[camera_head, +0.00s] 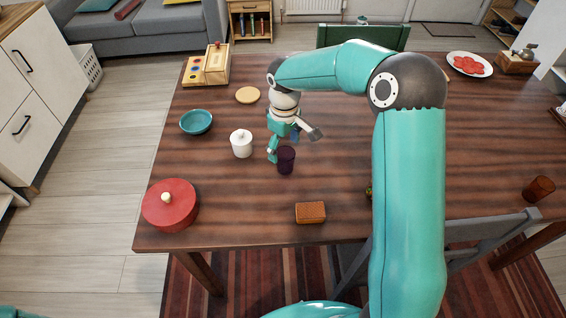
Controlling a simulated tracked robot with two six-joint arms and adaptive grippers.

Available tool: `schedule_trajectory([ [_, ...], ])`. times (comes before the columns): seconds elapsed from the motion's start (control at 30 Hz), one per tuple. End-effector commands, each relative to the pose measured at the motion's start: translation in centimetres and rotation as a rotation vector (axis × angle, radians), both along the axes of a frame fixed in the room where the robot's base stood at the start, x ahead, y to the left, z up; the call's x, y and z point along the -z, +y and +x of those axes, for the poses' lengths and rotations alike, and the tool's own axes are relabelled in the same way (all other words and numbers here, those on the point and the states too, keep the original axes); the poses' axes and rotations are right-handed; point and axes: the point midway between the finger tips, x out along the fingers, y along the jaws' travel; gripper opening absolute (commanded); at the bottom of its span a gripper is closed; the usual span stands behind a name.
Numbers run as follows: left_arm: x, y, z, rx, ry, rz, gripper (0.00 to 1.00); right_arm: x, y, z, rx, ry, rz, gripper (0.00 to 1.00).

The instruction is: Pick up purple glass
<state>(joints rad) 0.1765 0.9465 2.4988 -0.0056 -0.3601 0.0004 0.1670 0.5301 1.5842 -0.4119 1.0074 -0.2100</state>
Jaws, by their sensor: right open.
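The purple glass (286,161) is small and dark and stands upright on the wooden table (400,222), near the middle of its left half. My right gripper (284,148) is open and points down at the glass. One finger is close to the left side of the glass; the other reaches out to the right, above and behind it. I cannot tell whether a finger touches the glass. My left gripper is not in view.
A white lidded jar (241,144) stands just left of the gripper. A teal bowl (196,122), a red lidded pot (170,205), a yellow disc (248,95) and a brown block (310,212) lie around. An amber glass (538,189) is far right. My right arm hides part of the table.

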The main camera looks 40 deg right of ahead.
Motion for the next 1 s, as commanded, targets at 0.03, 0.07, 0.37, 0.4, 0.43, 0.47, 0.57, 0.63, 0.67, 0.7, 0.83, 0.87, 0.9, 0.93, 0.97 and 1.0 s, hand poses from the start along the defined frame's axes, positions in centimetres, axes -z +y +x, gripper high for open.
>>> schedule_trajectory([
  [0.03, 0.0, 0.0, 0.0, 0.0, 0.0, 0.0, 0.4, 0.2, 0.0, 0.0, 0.0, 0.0, 0.0, 0.82],
  [0.07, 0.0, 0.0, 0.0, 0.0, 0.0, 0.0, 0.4, 0.4, 0.0, 0.0, 0.0, 0.0, 0.0, 0.82],
  [0.37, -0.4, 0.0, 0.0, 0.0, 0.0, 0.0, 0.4, 3.9, 0.3, -0.7, 0.0, 0.004, 0.001, 0.82],
  [0.4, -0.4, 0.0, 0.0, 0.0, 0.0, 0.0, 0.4, 4.4, 0.3, -0.7, 0.0, 0.002, 0.001, 0.82],
  [0.43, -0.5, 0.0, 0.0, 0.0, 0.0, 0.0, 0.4, 4.7, 0.3, -0.7, 0.0, 0.001, 0.002, 0.82],
  [0.47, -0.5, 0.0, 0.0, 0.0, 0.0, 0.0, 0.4, 5.0, 0.3, -0.7, -0.001, 0.002, 0.001, 0.82],
  [0.57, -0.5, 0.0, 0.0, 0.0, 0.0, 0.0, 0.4, 5.4, 0.3, -0.6, -0.001, -0.001, 0.001, 0.82],
  [0.63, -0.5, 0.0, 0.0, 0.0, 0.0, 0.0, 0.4, 5.5, 0.3, -0.6, 0.0, -0.002, 0.001, 0.82],
  [0.67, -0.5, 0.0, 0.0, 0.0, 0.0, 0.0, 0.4, 5.5, 0.3, -0.6, 0.0, -0.002, 0.001, 0.82],
  [0.7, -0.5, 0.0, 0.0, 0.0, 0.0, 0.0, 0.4, 5.5, 0.3, -0.6, 0.0, -0.002, 0.001, 0.82],
  [0.83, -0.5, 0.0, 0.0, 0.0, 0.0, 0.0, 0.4, 5.4, 0.2, -0.6, 0.0, -0.001, 0.0, 0.7],
  [0.87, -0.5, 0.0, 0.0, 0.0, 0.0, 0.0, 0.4, 5.4, 0.2, -0.6, 0.0, -0.001, 0.0, 0.65],
  [0.9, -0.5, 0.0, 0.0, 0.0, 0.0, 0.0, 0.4, 5.4, 0.2, -0.6, 0.0, -0.001, 0.0, 0.58],
  [0.93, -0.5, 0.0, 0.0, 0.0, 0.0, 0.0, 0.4, 5.4, 0.2, -0.6, 0.0, -0.001, 0.0, 0.53],
  [0.97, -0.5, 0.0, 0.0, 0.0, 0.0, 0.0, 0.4, 5.4, 0.2, -0.6, 0.0, -0.001, 0.0, 0.48],
  [1.0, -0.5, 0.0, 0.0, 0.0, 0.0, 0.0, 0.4, 5.4, 0.2, -0.6, 0.0, -0.001, 0.0, 0.42],
])
